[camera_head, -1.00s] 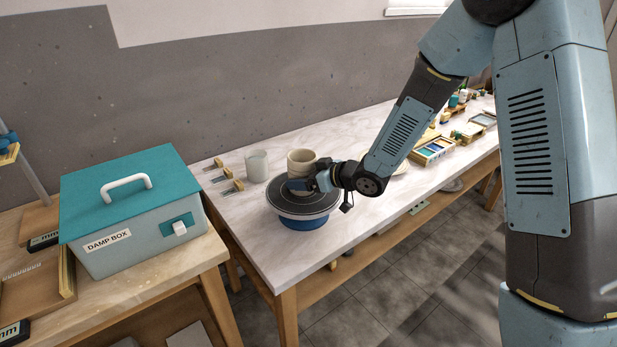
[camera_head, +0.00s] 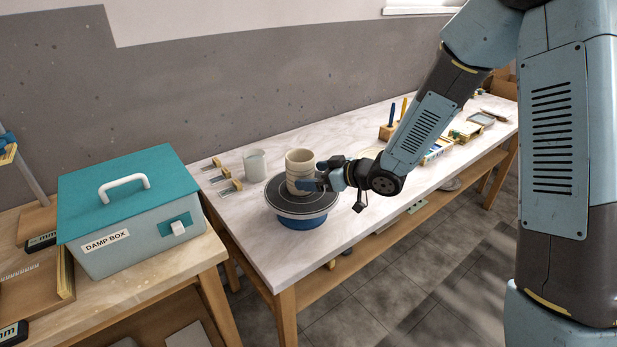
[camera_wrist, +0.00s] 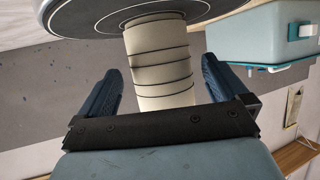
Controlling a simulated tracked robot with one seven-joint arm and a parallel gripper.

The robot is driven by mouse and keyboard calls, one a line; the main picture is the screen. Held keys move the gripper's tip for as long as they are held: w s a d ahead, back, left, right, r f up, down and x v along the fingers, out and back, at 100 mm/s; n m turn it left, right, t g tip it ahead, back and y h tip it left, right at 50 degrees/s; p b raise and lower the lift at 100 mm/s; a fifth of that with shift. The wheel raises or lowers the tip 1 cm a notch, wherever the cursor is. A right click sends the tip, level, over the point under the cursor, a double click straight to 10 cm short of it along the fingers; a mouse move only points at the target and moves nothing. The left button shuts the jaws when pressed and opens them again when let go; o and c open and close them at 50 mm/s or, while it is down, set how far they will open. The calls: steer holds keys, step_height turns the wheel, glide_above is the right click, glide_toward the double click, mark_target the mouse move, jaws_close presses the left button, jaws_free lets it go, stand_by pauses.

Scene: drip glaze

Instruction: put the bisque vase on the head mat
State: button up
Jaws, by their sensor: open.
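The bisque vase (camera_head: 300,163) is pale cream with dark ring lines. It stands upright on the dark round mat (camera_head: 278,201) on top of the blue-based turntable (camera_head: 302,222). My gripper (camera_head: 310,184) is open at the vase's right side, low down. In the wrist view the picture is upside down: the vase (camera_wrist: 160,62) stands between the two blue fingers of my gripper (camera_wrist: 161,80), with a gap on each side. The mat (camera_wrist: 105,18) shows at the top edge there. The vase's rim is partly hidden behind the gripper's dark bar.
A pale cup (camera_head: 255,165) stands behind the turntable to the left, near some small tools (camera_head: 222,175). The teal-lidded damp box (camera_head: 130,215) sits on a separate bench at the left. Glaze trays and a tool block (camera_head: 390,132) line the table's right end.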

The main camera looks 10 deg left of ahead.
steer(key=v, duration=0.7)
steer(key=shift+d, duration=0.3)
steer(key=shift+s+r, duration=0.1)
steer(key=w+d+r+m+t+h, duration=0.1)
steer(key=d+r+m+t+h, duration=0.2)
steer(key=d+r+h, duration=0.5)
steer(key=w+d+r+m+t+h, duration=0.15)
steer(key=d+r+m, duration=0.25)
steer(key=d, duration=0.7)
steer(key=s+d+r+m+h, duration=0.4)
steer(key=s+d+r, duration=0.1)
steer(key=s+d, duration=0.35)
steer(key=s+d+r+m+g, duration=0.2)
steer(key=s+g, duration=0.1)
steer(key=s, duration=1.2)
steer(key=shift+s+d+m+g+y, duration=0.2)
steer(key=shift+s+m+g+y, duration=0.15)
steer(key=shift+s+m+y, duration=0.1)
steer(key=shift+w, duration=0.1)
